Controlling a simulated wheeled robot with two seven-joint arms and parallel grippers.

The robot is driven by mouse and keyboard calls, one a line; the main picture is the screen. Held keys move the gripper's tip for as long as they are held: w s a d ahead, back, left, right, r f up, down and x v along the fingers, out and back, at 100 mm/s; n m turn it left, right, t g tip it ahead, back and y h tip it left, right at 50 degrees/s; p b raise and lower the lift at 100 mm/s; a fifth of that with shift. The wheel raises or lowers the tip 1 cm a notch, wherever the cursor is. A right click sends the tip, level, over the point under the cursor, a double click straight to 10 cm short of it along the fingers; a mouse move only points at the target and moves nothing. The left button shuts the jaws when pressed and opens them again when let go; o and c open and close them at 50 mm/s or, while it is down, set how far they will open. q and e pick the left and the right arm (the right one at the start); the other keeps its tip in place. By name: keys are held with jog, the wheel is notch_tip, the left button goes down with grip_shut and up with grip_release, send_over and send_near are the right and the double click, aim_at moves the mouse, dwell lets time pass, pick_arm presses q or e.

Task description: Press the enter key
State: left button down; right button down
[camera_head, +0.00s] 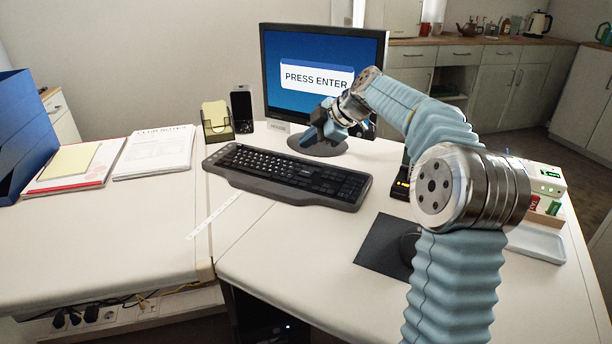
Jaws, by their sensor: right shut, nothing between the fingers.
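A black keyboard (285,176) lies on the white desk, angled with its right end toward me. Its keys are too small to read, so I cannot single out the enter key. A monitor (284,104) behind it shows a "PRESS ENTER" box on a blue screen. My right arm reaches in from the lower right. My right gripper (309,139) is shut and empty, in front of the monitor's lower part and beyond the keyboard's far edge. It appears above the desk, apart from the keys. My left gripper is not in view.
A dark mouse pad (384,247) with a mouse lies right of the keyboard, partly behind my arm. A note holder (217,128) and a speaker (241,111) stand left of the monitor. Papers (155,152) and a blue folder (22,135) are at left.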

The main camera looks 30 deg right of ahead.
jog(key=b, duration=0.3)
send_over(309, 173)
notch_tip(309, 173, down, 4)
jog(key=shift+s+f, duration=0.1)
jog(key=shift+f, duration=0.1)
jog(key=shift+f+b, duration=0.35)
jog(key=shift+f, duration=0.25)
dwell(1.2)
jog(key=shift+f+b, duration=0.4)
jog(key=shift+b, duration=0.2)
jog(key=shift+f+b, duration=0.35)
jog(key=shift+b, duration=0.05)
dwell(0.4)
jog(key=shift+r, duration=0.15)
jog(key=shift+a+r+p, duration=0.1)
jog(key=shift+r+p, duration=0.4)
jog(key=shift+r, duration=0.15)
